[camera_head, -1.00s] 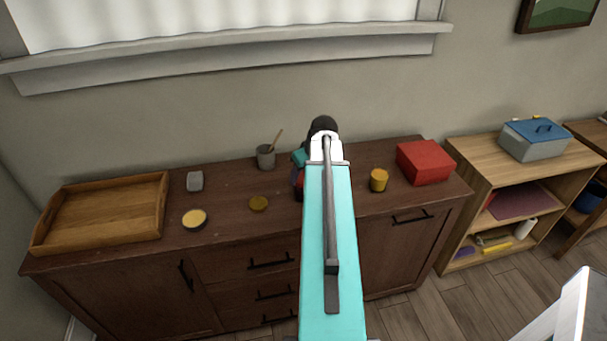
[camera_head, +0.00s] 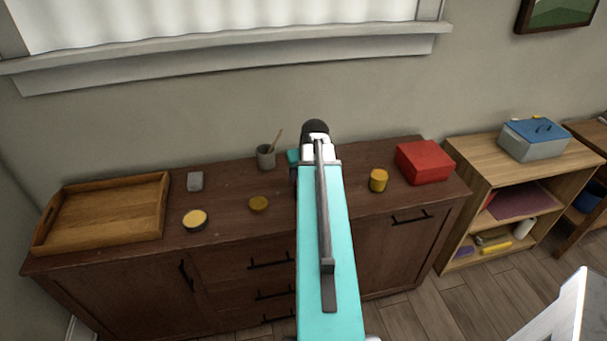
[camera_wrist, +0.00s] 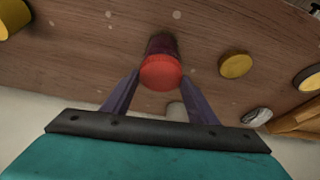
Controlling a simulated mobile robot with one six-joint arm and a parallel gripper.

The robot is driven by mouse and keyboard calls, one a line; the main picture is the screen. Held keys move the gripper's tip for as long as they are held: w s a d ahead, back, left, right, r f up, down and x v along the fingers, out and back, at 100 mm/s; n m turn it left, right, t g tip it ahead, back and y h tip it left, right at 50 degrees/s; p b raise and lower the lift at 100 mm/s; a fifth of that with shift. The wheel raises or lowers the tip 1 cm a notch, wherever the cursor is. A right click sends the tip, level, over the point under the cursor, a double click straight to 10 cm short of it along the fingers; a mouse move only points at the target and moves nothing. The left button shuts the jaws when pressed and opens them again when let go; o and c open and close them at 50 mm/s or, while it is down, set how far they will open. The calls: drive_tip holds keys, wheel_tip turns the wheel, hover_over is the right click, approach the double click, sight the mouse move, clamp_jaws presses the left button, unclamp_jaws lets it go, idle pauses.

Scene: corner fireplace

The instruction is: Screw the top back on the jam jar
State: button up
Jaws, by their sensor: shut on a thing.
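In the wrist view, a round bright red top (camera_wrist: 160,73) is between the tips of my gripper (camera_wrist: 161,80), which is shut on it. A darker red jar (camera_wrist: 162,45) shows directly behind the top, in line with it. I cannot tell whether the top touches or is seated on the jar. In the head view, my arm hides the jar and the top; my gripper is over the sideboard's middle.
A shelf unit stands right.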

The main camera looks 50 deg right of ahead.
drive_tip(key=shift+m, duration=0.4)
drive_tip(key=shift+f+m+g+h, duration=0.1)
drive_tip(key=shift+m+g+h, duration=0.35)
drive_tip(key=shift+m, duration=0.75)
drive_tip(key=o, duration=1.5)
drive_tip(key=shift+p, duration=0.3)
drive_tip(key=shift+r+p, duration=0.95)
drive_tip(key=shift+r, duration=0.65)
